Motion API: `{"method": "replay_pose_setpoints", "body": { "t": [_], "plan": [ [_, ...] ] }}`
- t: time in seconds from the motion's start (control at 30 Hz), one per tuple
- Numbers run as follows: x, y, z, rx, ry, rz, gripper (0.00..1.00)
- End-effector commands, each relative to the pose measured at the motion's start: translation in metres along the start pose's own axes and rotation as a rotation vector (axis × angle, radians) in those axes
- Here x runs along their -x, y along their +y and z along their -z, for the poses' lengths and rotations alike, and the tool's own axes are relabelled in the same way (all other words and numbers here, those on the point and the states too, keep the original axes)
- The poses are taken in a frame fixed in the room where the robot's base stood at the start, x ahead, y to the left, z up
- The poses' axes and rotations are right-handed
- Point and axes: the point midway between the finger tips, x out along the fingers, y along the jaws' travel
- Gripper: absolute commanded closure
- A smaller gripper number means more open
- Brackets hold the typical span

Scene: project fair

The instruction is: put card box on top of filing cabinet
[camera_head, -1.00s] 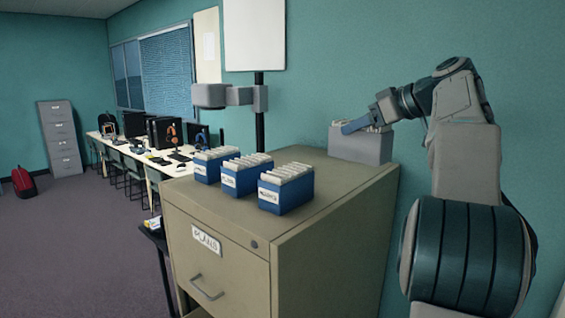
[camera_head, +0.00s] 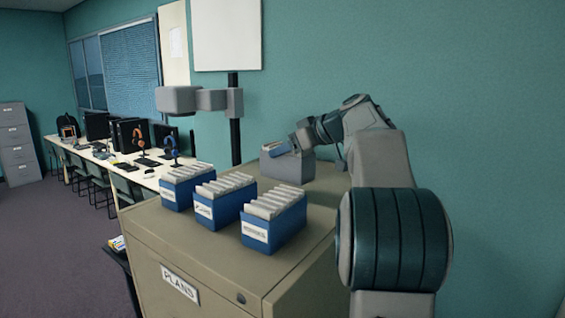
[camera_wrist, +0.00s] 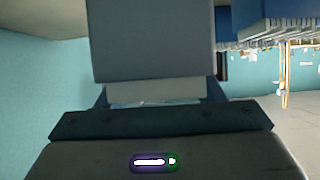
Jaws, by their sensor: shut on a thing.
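The grey card box (camera_head: 290,168), with pale cards in its top, is held in my gripper (camera_head: 281,150) at the back right of the filing cabinet (camera_head: 185,246). The gripper's fingers are shut on the box. I cannot tell whether its base touches the cabinet top. The box appears upright. In the wrist view the grey card box (camera_wrist: 152,40) fills the upper middle, between the fingers. The cabinet is tan and carries a "PLANS" label on its front.
Three blue card boxes, left (camera_head: 175,192), middle (camera_head: 215,216) and right (camera_head: 262,238), stand in a row on the cabinet top. A grey lamp-like arm on a black post (camera_head: 235,130) rises behind. Long desk with monitors (camera_head: 92,160) stands at left. Teal wall is close behind.

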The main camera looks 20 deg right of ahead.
Motion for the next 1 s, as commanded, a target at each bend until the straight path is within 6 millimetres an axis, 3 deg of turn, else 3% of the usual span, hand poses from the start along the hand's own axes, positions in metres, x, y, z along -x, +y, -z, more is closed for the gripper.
{"method": "replay_pose_setpoints", "body": {
  "t": [0.23,0.5,0.93,0.97,1.0],
  "plan": [
    [-0.017,-0.001,-0.004,-0.001,0.000,0.000,0.71],
    [-0.032,-0.001,-0.031,-0.002,0.001,0.000,0.71],
    [-0.035,-0.001,-0.038,0.001,0.001,-0.002,0.71],
    [-0.035,0.000,-0.038,0.000,0.000,-0.001,0.30],
    [-0.035,0.000,-0.037,0.000,0.000,-0.001,0.19]
  ]
}}
